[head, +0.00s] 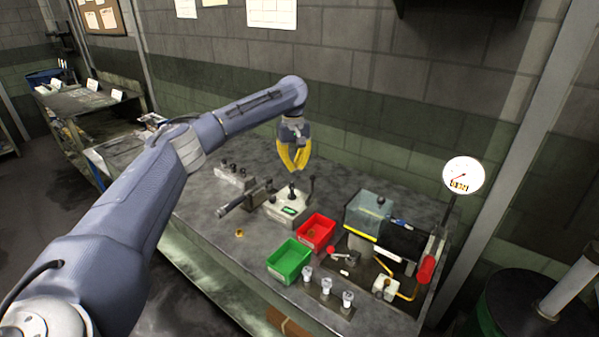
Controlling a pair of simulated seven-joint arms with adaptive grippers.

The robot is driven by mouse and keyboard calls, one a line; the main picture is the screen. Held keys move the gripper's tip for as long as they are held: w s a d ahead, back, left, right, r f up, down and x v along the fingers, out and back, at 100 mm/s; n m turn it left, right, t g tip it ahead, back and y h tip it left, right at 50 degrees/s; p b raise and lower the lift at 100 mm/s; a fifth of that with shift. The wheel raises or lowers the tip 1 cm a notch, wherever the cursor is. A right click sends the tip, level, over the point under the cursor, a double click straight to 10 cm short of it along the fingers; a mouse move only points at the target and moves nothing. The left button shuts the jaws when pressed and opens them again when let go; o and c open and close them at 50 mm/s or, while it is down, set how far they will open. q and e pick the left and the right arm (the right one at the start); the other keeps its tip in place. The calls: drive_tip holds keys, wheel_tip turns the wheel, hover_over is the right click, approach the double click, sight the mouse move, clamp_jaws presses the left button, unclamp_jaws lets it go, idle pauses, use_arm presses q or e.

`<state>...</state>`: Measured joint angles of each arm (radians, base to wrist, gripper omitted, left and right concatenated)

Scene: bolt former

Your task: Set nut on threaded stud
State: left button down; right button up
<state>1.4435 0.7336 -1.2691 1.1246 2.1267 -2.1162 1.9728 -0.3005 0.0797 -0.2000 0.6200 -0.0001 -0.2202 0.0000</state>
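A small brass-coloured piece that looks like the nut (239,233) lies alone on the grey bench top, left of the green bin. I cannot tell for sure which part is the threaded stud; several short upright posts stand on a block (236,177) at the back left of the bench. My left gripper (296,170), with yellow fingers, points down above the control box, behind and to the right of the nut. Its fingertips look close together, but their gap is unclear. I see nothing held. My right gripper is out of view.
A control box (290,207) with levers stands mid-bench. The green bin (290,261) and red bin (316,232) stand right of the nut. Several pale-topped fittings (326,286) line the front. A machine with a clear cover (369,213) and a round gauge (463,175) are at right.

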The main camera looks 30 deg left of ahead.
use_arm(q)
drive_tip(key=shift+w+a+f+n, duration=0.3)
drive_tip(key=shift+w+a+n, duration=0.25)
drive_tip(key=shift+a, duration=0.35)
drive_tip(key=shift+f, duration=2.35)
drive_tip(key=shift+f, duration=1.45)
drive_tip(key=c, duration=1.5)
unclamp_jaws()
wheel_tip(320, 180, up, 12)
drive_tip(key=shift+r, duration=0.1)
